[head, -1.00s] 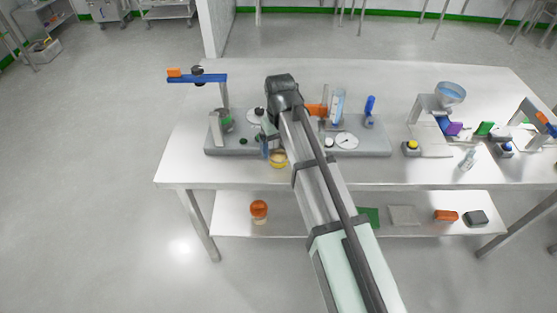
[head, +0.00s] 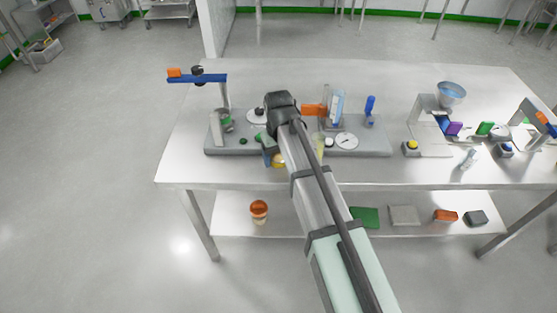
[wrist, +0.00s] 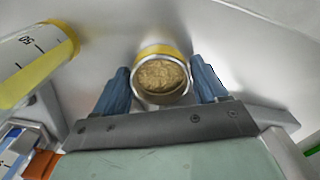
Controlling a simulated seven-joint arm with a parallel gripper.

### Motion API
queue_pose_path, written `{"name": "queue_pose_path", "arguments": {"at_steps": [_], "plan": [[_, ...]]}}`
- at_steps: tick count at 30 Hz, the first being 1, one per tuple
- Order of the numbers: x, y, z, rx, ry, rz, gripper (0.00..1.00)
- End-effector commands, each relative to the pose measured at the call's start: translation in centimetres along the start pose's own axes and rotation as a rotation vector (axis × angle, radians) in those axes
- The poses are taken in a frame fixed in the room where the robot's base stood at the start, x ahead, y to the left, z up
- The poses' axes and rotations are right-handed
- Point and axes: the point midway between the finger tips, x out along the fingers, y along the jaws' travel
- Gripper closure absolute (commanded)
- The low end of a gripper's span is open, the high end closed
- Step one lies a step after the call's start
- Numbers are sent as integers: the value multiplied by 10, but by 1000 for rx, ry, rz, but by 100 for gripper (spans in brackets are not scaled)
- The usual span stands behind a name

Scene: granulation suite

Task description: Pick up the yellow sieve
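The yellow sieve (wrist: 165,49) is a round, yellow-rimmed cup that shows tan granules inside in the wrist view. In the head view only part of the sieve (head: 279,161) shows, at the front edge of the grey base plate, beside my arm. My gripper (wrist: 161,82) has its two blue fingers on either side of the sieve, close to its wall. The fingers stand wide apart, and I see no clear contact. In the head view my gripper (head: 268,155) is low over the plate and covers part of the sieve.
A yellow-banded graduated cylinder (wrist: 35,65) stands close to the left in the wrist view. On the grey plate (head: 375,145) are a white dial (head: 346,141) and a blue upright piece (head: 370,106). A blue-and-orange arm on a post (head: 205,78) rises at left.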

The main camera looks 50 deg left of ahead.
Motion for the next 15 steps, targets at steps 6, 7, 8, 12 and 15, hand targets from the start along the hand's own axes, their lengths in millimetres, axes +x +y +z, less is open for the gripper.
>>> {"name": "queue_pose_path", "arguments": {"at_steps": [6, 7, 8, 12, 15], "plan": [[0, 0, 0, 0, 0, 0, 49], [0, 0, 0, 0, 0, 0, 52], [0, 0, 0, 0, 0, 0, 55], [0, 0, 0, 0, 0, 0, 68], [0, 0, 0, 0, 0, 0, 70]]}}
